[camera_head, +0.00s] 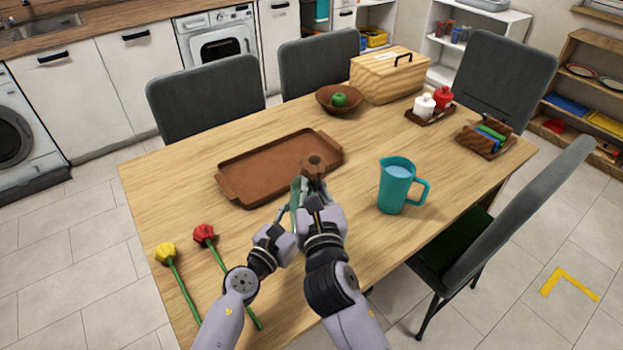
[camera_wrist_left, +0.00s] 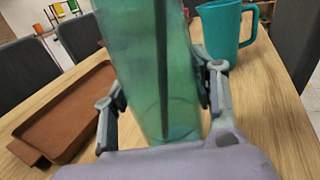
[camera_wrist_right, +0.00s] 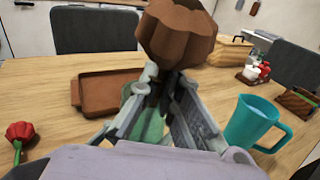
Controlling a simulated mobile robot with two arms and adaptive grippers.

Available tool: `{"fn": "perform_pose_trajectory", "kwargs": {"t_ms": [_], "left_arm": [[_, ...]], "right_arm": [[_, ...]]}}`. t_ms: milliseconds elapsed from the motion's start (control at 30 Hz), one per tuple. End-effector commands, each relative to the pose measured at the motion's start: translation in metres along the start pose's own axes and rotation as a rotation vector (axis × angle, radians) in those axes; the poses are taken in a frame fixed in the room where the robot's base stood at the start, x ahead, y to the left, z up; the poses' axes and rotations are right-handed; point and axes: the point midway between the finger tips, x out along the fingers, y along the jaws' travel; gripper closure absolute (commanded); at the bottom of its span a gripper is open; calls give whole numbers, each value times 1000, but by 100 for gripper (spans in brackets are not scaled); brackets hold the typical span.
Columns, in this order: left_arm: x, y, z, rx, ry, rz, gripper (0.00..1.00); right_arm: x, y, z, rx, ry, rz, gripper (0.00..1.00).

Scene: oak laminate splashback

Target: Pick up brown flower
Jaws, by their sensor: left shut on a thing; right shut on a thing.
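The brown flower (camera_head: 314,166) is upright over the table, with its large head high in the right wrist view (camera_wrist_right: 178,32). My right gripper (camera_wrist_right: 165,95) is shut on it just below the head. My left gripper (camera_wrist_left: 160,90) is shut on a translucent green vase (camera_wrist_left: 150,60), with one finger on each side. A dark stem shows inside the vase in the left wrist view. In the head view, the vase (camera_head: 295,195) is mostly hidden behind my grippers. Whether its base touches the table is hidden.
A brown tray (camera_head: 240,190) lies just behind and left of my grippers. A teal jug (camera_head: 393,190) stands to the right. A yellow flower (camera_head: 166,253) and a red flower (camera_head: 204,234) lie at the front left.

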Motion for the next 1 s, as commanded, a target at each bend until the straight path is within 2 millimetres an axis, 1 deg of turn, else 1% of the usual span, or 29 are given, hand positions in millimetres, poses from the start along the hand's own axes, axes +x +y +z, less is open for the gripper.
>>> {"fn": "perform_pose_trajectory", "kwargs": {"t_ms": [167,367,800,1000], "left_arm": [[0,0,-1,0,1,0,82],[0,0,-1,0,1,0,82],[0,0,-1,0,1,0,82],[0,0,-1,0,1,0,82]], "right_arm": [[0,0,6,0,-2,0,100],[0,1,22,0,-5,1,100],[0,4,69,0,-6,0,100],[0,5,85,0,-4,0,100]]}}
